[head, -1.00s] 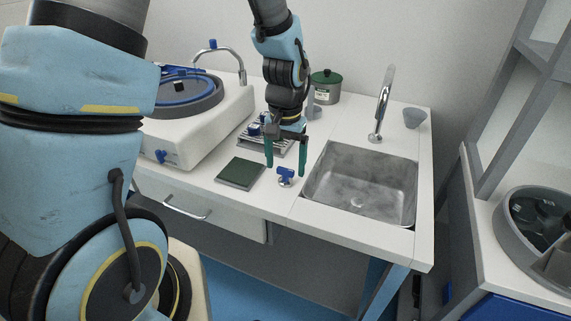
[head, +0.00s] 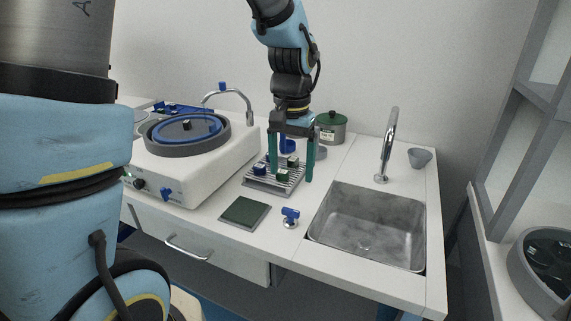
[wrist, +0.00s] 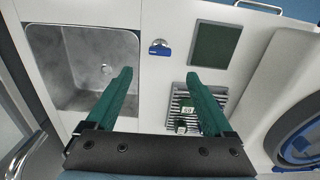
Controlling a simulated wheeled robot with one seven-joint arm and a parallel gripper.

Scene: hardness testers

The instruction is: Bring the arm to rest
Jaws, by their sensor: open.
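My gripper (head: 291,178) is open, with two green fingers pointing down over the white bench and nothing between them. In the head view it hangs at the slotted metal rack (head: 270,181), which holds several small dark and green blocks. In the wrist view my gripper (wrist: 160,80) is spread wide, and the rack (wrist: 211,93) lies behind and beside the right finger. My arm (head: 292,62) reaches down from the top of the head view. Part of the rack is hidden behind the fingers.
A sink (head: 367,226) with a tall faucet (head: 388,145) lies to the right. A white polishing machine (head: 200,173) stands at left. A dark green pad (head: 245,211) and a small blue-handled valve (head: 290,217) lie near the front edge. A green-lidded pot (head: 331,127) stands behind.

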